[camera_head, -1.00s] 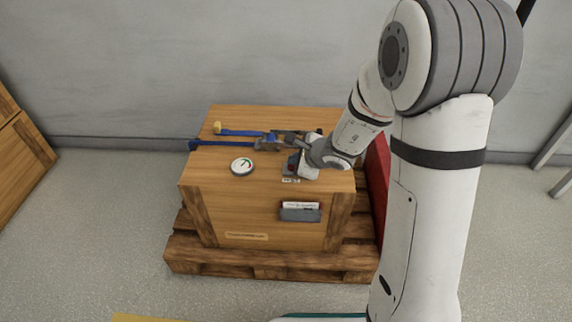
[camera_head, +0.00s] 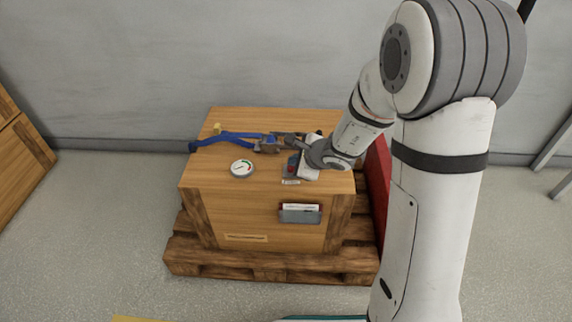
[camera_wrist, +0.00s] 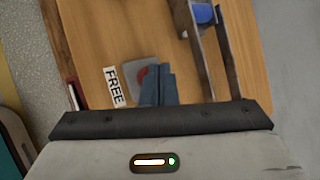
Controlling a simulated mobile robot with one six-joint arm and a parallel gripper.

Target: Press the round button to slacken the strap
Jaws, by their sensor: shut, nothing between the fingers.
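The button also shows in the head view (camera_head: 291,169) on top of the wooden crate (camera_head: 208,185). My gripper (camera_wrist: 160,71) is shut and empty, its fingertips over the button's right part and hiding it. I cannot tell whether they touch it. The blue strap (camera_head: 238,136) lies bent across the crate's back left, running to a metal buckle (camera_head: 267,146).
A round white gauge (camera_head: 242,169) lies on the crate top, left of the button. The crate stands on a wooden pallet (camera_head: 215,265). A red panel (camera_head: 377,185) stands at its right side. A metal frame with two bars (camera_wrist: 222,50) rises beside my fingers in the wrist view.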

